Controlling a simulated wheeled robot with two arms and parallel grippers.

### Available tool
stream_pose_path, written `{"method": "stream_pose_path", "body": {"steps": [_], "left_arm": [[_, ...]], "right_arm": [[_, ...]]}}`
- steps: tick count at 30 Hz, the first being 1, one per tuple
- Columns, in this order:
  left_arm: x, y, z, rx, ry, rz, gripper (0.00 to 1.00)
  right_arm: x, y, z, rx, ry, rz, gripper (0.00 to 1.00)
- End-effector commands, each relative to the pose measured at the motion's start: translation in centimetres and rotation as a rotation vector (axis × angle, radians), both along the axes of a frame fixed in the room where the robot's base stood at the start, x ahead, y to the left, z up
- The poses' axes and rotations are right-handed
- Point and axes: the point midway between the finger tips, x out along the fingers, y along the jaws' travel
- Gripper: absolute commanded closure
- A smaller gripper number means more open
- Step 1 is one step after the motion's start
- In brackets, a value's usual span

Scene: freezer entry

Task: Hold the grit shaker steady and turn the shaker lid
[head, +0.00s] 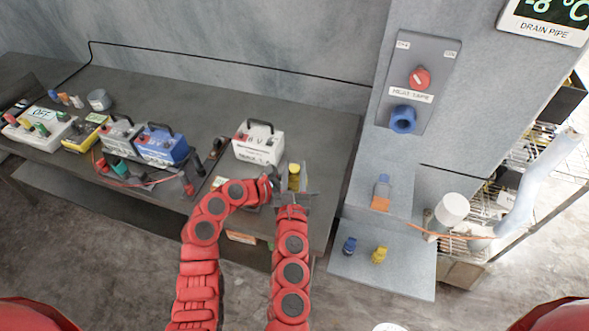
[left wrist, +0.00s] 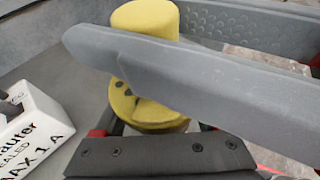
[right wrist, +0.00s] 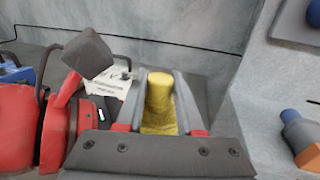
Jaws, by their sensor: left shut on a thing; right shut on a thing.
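The grit shaker (head: 294,177) is a small yellow upright piece near the table's front edge. My left gripper (head: 281,198) reaches it from the left, my right gripper (head: 296,193) from the front; both are shut on it. In the left wrist view the shaker shows a yellow cylinder (left wrist: 147,18) above and a wider round part with dark spots (left wrist: 135,104) below. A grey finger of the right gripper crosses between them. In the right wrist view the yellow piece (right wrist: 160,92) sits between both fingers. The seam between lid and body is hidden.
A white box with a handle (head: 258,143) stands just behind. Blue (head: 163,145) and other boxes line the table to the left. Bare tabletop lies right of the white box.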

Motion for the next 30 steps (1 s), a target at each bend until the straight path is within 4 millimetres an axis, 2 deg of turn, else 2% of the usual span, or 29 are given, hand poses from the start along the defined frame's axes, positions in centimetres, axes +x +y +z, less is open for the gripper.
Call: {"method": "stream_pose_path", "body": {"steps": [1, 9, 23, 24, 28, 30], "left_arm": [[-0.18, -0.14, -0.16, 0.002, 0.003, -0.006, 1.0], [-0.19, -0.14, -0.19, 0.003, 0.004, -0.006, 1.0], [-0.13, -0.1, -0.18, 0.002, 0.004, -0.003, 1.0], [-0.13, -0.1, -0.19, 0.002, 0.004, -0.003, 1.0], [-0.11, -0.07, -0.18, 0.002, 0.004, -0.002, 1.0], [-0.09, -0.06, -0.17, 0.002, 0.003, -0.002, 1.0]], "right_arm": [[0.1, 0.51, 0.36, 0.001, -0.007, -0.008, 1.0], [0.02, 0.36, 0.14, 0.001, -0.003, -0.076, 1.0], [-0.02, 0.29, 0.12, 0.001, -0.004, -0.087, 1.0], [-0.02, 0.29, 0.13, 0.001, -0.004, -0.087, 0.58], [-0.02, 0.21, 0.09, 0.001, -0.003, -0.089, 0.35], [-0.02, 0.17, 0.07, 0.001, -0.003, -0.09, 0.33]]}}
